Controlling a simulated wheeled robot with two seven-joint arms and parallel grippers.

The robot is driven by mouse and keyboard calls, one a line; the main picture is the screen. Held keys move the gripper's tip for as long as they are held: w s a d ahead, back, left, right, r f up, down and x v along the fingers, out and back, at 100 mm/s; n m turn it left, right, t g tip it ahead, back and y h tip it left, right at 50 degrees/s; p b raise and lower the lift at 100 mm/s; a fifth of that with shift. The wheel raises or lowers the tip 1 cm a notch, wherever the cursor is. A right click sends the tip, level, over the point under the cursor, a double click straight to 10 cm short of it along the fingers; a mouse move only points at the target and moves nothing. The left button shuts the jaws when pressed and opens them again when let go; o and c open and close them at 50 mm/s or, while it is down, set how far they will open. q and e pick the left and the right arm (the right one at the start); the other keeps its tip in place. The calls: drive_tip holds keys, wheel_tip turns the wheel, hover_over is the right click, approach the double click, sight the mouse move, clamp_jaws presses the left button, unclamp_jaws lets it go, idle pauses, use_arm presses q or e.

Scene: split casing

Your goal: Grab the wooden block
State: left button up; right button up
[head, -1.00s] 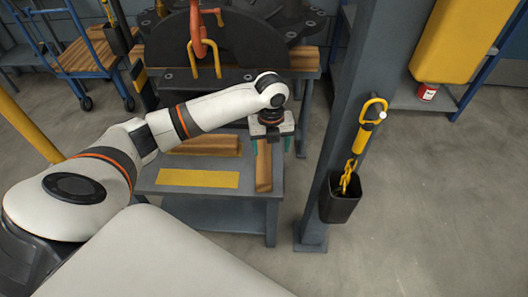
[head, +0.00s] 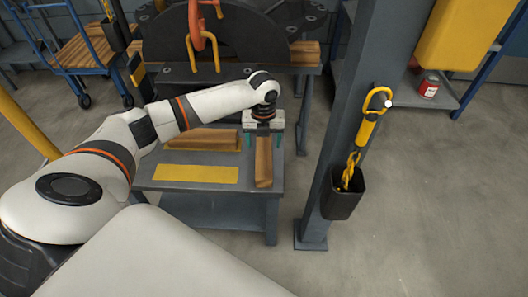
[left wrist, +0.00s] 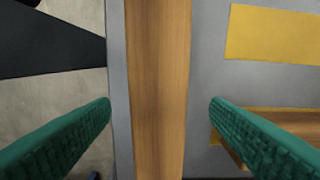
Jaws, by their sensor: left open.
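A long wooden block (head: 263,165) lies near the right edge of the grey bench, pointing away from me. In the left wrist view the block (left wrist: 158,80) runs lengthwise through the middle. My left gripper (head: 262,143) is over the far part of this block. Its green fingers are open, one on each side of the block, with gaps between. The wrist view shows the open fingers (left wrist: 160,112) too; I cannot tell how far their tips are above the bench. The gripper hides the block's far end. My right gripper is not in view.
A second wooden piece (head: 204,139) lies left on the bench (head: 205,190), behind a flat yellow rectangle (head: 196,173). A grey post (head: 345,130) with a black bin (head: 343,197) stands to the right. Dark machinery (head: 235,40) stands behind.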

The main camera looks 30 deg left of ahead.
sight(264, 147)
use_arm(q)
wheel_tip(264, 147, down, 4)
drive_tip(key=shift+r+b, duration=0.1)
drive_tip(key=shift+b, duration=0.35)
drive_tip(key=shift+r, duration=0.15)
drive_tip(key=c, duration=1.3)
